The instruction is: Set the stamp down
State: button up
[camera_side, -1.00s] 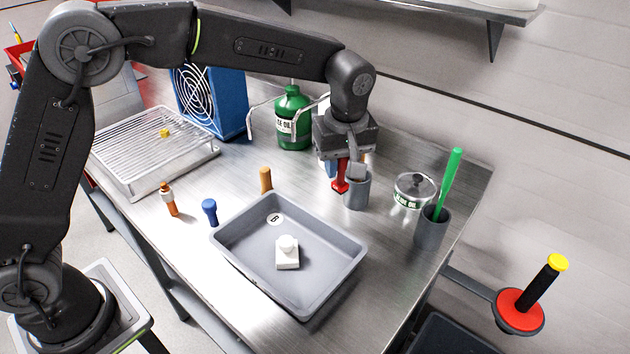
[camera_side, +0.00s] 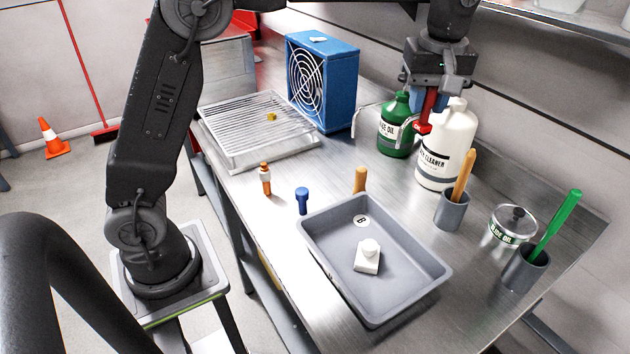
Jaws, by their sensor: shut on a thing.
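My gripper (camera_side: 430,98) is at the upper right, shut on a red stamp (camera_side: 426,112). A blue stamp-like piece (camera_side: 302,199) and two orange-brown ones, one with a pale band (camera_side: 265,178) and one plain (camera_side: 360,180), stand on the metal worktop (camera_side: 240,200). A grey tray (camera_side: 432,290) marked B holds a white block with a round knob (camera_side: 368,256).
A green oil bottle (camera_side: 393,133) and a white cleaner bottle (camera_side: 440,165) stand behind. Grey cups with a wooden handle (camera_side: 451,213) and a green stick (camera_side: 524,272) flank a lidded jar (camera_side: 511,228). A wire rack (camera_side: 235,128) and blue fan box (camera_side: 340,85) are farther left.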

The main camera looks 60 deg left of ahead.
jog(key=s+a+n, duration=0.1)
jog(key=s+a, duration=0.2)
jog(key=a, duration=0.6)
jog(key=s+a+n, duration=0.2)
jog(key=a, duration=0.7)
jog(key=s+a+f+n, duration=0.1)
jog(key=s+a+n, duration=0.1)
jog(key=s+a, duration=1)
notch_tip(320, 180, down, 10)
jog(key=shift+g, duration=0.3)
jog(key=shift+w+d+f, duration=1.4)
jog(key=shift+f, duration=0.5)
jog(key=shift+w+d+f, duration=1.4)
jog(key=shift+d+f, duration=0.05)
jog(key=shift+f, duration=0.5)
jog(key=shift+w+d+f, duration=1.4)
jog(key=shift+f, duration=0.5)
